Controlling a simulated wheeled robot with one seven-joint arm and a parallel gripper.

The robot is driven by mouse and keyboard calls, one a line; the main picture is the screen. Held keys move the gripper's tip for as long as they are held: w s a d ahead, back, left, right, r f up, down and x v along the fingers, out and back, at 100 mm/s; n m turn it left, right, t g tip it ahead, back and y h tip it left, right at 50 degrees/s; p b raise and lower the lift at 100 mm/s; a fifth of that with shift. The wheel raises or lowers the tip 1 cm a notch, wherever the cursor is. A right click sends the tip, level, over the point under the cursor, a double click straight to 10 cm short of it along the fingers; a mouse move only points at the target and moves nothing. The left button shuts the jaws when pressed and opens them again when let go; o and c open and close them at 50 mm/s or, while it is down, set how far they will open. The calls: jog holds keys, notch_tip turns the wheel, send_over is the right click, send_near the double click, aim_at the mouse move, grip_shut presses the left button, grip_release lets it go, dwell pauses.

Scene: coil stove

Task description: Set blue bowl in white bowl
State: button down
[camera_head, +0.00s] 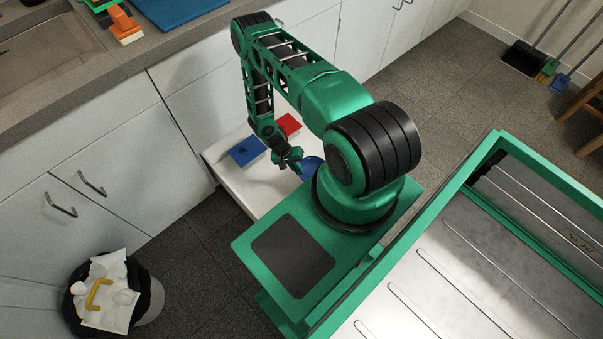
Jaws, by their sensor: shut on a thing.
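My gripper (297,166) is low over a white surface, at the end of my green arm. It is shut on the edge of a round blue thing, which looks like the blue bowl (310,165). Much of this bowl is hidden behind my arm's shoulder. I cannot tell whether it touches the white surface. I cannot make out a white bowl; it may be hidden behind my arm or blend into the white surface.
The low white surface (255,190) stands against the white cabinets and carries a flat blue item (247,151) and a red item (288,124). A trash bin (150,300) is at the lower left. Brooms (528,58) lean at the upper right. Dark floor tiles lie between.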

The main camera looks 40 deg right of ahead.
aim_at(312, 172)
jog(key=d, duration=0.1)
jog(key=d+f, duration=0.1)
jog(key=d, duration=0.1)
jog(key=shift+w+f, duration=0.25)
jog(key=shift+f, duration=2.15)
jog(key=c, duration=1.9)
grip_release()
jog(key=shift+c, duration=0.2)
jog(key=shift+r, duration=0.1)
